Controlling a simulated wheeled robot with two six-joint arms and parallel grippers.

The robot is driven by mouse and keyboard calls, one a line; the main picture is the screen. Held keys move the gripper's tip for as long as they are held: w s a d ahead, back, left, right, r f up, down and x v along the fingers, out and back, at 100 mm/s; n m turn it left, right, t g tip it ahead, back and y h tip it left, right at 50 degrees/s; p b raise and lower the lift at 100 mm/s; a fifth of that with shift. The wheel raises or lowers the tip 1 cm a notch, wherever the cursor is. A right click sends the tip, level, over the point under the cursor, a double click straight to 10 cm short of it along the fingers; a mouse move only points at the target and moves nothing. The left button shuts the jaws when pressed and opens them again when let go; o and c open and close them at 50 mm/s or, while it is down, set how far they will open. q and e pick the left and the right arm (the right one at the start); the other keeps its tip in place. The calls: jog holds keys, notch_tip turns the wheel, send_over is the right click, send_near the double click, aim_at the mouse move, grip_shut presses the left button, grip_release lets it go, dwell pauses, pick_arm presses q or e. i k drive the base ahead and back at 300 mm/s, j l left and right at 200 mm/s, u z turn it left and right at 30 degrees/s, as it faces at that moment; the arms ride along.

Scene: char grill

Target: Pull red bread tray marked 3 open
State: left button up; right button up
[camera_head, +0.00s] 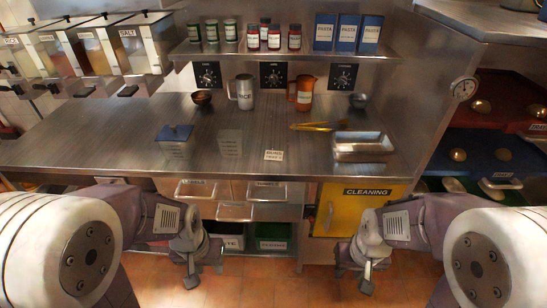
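The red tray (512,118) is in the rack at the right edge of the head view, the top tray seen there. It holds round bread rolls and has a small white label at its front right; I cannot read the label's number clearly. The picture's edge cuts the tray off. My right gripper (366,286) hangs low in front of the yellow cleaning cabinet, well left of and apart from the tray. My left gripper (191,282) hangs low before the counter's drawers. Both look empty, but their fingers are too small to tell open from shut.
Below the red tray are a blue tray (480,142) with rolls and a green tray (453,185). The steel counter (110,140) holds a metal pan (362,142), tongs (318,126) and jugs. The yellow cabinet (350,208) stands left of the rack. Tiled floor lies below.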

aim_at(508, 93)
jog(key=l+z, duration=0.55)
jog(key=z, duration=0.2)
jog(key=i+l+z, duration=0.1)
jog(key=l+z, duration=0.15)
jog(key=z, duration=0.15)
jog(key=i+l+z, duration=0.1)
jog(key=z, duration=0.25)
jog(key=i+l, duration=0.05)
jog(key=l, duration=0.05)
